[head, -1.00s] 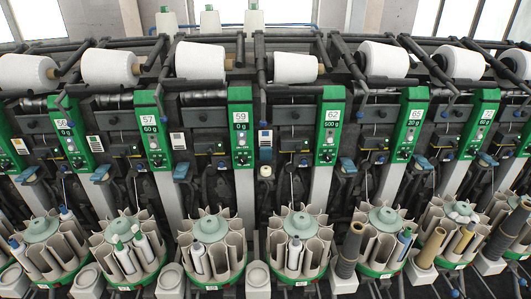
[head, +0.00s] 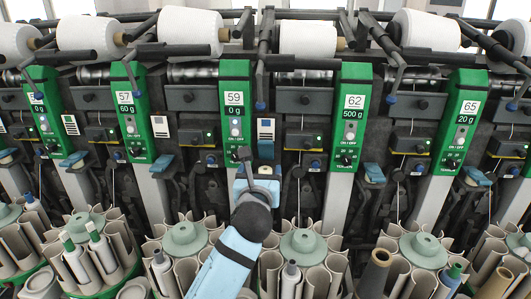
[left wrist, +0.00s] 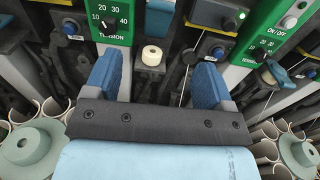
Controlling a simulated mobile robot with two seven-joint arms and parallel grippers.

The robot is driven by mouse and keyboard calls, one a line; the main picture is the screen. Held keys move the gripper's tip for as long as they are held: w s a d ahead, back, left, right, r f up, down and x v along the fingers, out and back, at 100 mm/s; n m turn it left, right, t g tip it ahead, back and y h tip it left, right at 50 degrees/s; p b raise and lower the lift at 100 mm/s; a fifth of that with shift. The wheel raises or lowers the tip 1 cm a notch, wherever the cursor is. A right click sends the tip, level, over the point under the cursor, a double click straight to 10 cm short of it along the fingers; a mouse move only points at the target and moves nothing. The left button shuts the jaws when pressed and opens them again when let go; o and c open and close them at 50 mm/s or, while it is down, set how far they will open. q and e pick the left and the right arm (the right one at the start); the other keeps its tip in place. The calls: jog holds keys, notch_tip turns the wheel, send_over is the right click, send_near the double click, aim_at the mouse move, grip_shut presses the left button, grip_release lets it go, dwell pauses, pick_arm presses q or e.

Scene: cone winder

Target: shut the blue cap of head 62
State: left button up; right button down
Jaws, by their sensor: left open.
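The panel of head 62 (head: 350,118) is green and stands right of the middle in the head view. The blue cap (head: 265,150) between panels 59 and 62 stands upright, raised; its lower part is hidden behind my gripper. In the left wrist view its blue face (left wrist: 160,6) shows at the top edge, above a round white piece (left wrist: 152,55). My left gripper (head: 256,182) is in front of and below the cap. In the left wrist view it is open (left wrist: 157,78), with blue fingers either side of the white piece and nothing held. My right gripper is not in view.
Green panels of heads 59 (head: 235,112) and 65 (head: 462,120) flank the place. A lowered blue cap (head: 375,172) is right of panel 62. Bobbin magazines (head: 303,243) with grey tubes stand below. White cones (head: 304,30) lie above, with dark arms.

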aim_at(265, 145)
pick_arm(q)
jog(key=w+b, duration=0.1)
jog(key=w, duration=1.1)
jog(key=shift+w+r+b, duration=0.1)
jog(key=shift+w+b, duration=0.2)
jog(key=shift+w, duration=0.5)
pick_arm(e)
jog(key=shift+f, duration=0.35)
